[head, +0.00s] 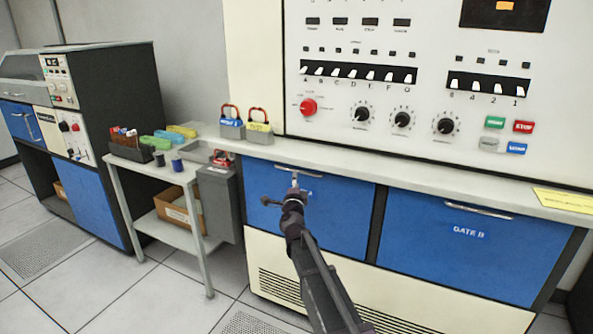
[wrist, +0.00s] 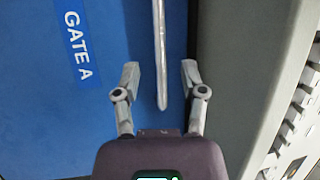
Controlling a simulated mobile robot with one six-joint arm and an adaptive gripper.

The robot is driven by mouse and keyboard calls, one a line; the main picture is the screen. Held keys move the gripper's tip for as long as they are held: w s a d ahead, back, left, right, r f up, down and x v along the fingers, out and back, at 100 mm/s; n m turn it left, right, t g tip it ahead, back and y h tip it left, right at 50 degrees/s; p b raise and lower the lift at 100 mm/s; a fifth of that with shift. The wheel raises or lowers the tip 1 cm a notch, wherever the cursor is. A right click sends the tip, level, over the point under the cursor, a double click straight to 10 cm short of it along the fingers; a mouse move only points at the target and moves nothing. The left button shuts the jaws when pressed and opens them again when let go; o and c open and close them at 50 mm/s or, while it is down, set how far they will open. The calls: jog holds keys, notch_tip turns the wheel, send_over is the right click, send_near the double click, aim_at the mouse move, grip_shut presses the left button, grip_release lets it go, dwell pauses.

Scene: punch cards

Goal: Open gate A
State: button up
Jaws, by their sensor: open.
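Gate A (head: 341,228) is a blue panel in the console front, and it looks shut and flush with the frame. Its label shows in the wrist view, where the blue panel (wrist: 40,120) fills the left side. The silver bar handle (wrist: 159,40) runs down the wrist view, its near end between my open fingers. My gripper (wrist: 160,75) has one finger on each side of the bar, with visible gaps. In the head view my gripper (head: 294,184) is in front of the handle (head: 310,174), partly hiding it and the label.
Gate B (head: 460,245), with its own handle (head: 478,209), is to the right. A pale ledge (head: 400,176) runs just above both gates, below the switch panel. A small side table (head: 160,178) with a grey box (head: 217,200) stands left. Tiled floor is clear in front.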

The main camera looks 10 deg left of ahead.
jog(key=shift+w+a+r+p, duration=0.1)
jog(key=shift+w+r+p, duration=0.1)
jog(key=shift+w, duration=0.8)
jog(key=shift+w+a+r+p, duration=0.1)
jog(key=shift+w+r, duration=0.1)
jog(key=shift+w, duration=0.85)
jog(key=shift+w+r+p, duration=0.15)
jog(key=shift+w+r, duration=0.05)
jog(key=shift+w, duration=0.8)
jog(key=shift+c, duration=0.2)
grip_shut()
